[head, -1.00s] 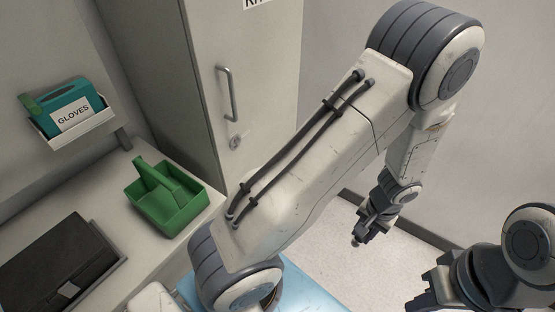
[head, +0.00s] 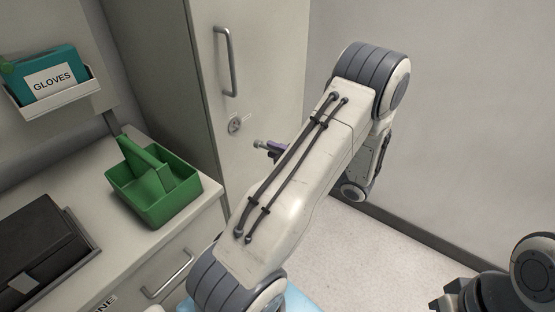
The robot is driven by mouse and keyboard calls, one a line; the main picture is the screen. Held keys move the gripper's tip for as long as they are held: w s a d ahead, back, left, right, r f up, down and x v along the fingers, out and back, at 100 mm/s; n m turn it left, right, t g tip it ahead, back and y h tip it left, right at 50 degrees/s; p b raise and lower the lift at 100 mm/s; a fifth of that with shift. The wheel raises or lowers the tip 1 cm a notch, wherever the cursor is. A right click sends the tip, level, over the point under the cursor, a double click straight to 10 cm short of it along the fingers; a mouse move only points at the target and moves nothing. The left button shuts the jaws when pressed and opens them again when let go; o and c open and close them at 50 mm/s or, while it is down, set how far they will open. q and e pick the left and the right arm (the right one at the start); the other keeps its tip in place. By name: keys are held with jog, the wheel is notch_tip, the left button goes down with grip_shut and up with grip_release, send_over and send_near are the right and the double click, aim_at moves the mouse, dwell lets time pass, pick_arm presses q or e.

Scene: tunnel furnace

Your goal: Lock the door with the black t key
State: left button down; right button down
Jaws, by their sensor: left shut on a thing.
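The tall grey cabinet door (head: 275,60) is shut, with a bar handle (head: 226,62) and a round lock (head: 236,125) below it. My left gripper (head: 272,149) shows just past the left edge of my forearm, which hides most of it. It is shut on the black t key (head: 259,144), of which only a small greyish end shows, pointing left toward the lock. The key is apart from the lock, to its right and slightly lower in the picture. My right gripper (head: 445,303) is cut off at the bottom right, and its jaws are unclear.
A green caddy (head: 150,208) stands on the white counter (head: 95,172) left of the cabinet. A black case (head: 38,250) lies nearby. A gloves box (head: 48,75) sits in a wall holder. Open floor (head: 370,250) lies right of my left arm.

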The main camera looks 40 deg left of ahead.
aim_at(261, 142)
pick_arm(q)
jog(key=shift+t+y, duration=0.4)
jog(key=shift+t, duration=0.1)
jog(key=shift+w+a+r+p, duration=0.1)
jog(key=shift+a+r+p, duration=0.1)
jog(key=shift+a, duration=0.9)
jog(key=shift+a+r+p, duration=0.1)
jog(key=shift+a+p, duration=0.1)
jog(key=shift+a, duration=0.95)
jog(key=shift+w+a+r+p, duration=0.1)
jog(key=shift+a+r+p, duration=0.1)
jog(key=shift+a, duration=0.9)
jog(key=shift+m, duration=0.3)
pick_arm(e)
jog(key=shift+r, duration=0.25)
pick_arm(q)
jog(key=shift+s+a+f+b, duration=0.1)
jog(key=shift+a+b, duration=0.25)
jog(key=shift+b, duration=0.3)
pick_arm(e)
jog(key=shift+f, duration=0.6)
pick_arm(q)
jog(key=shift+s+a+b, duration=0.1)
jog(key=shift+a+b, duration=0.5)
jog(key=shift+a, duration=0.3)
pick_arm(e)
jog(key=shift+f, duration=0.6)
jog(key=shift+r, duration=0.1)
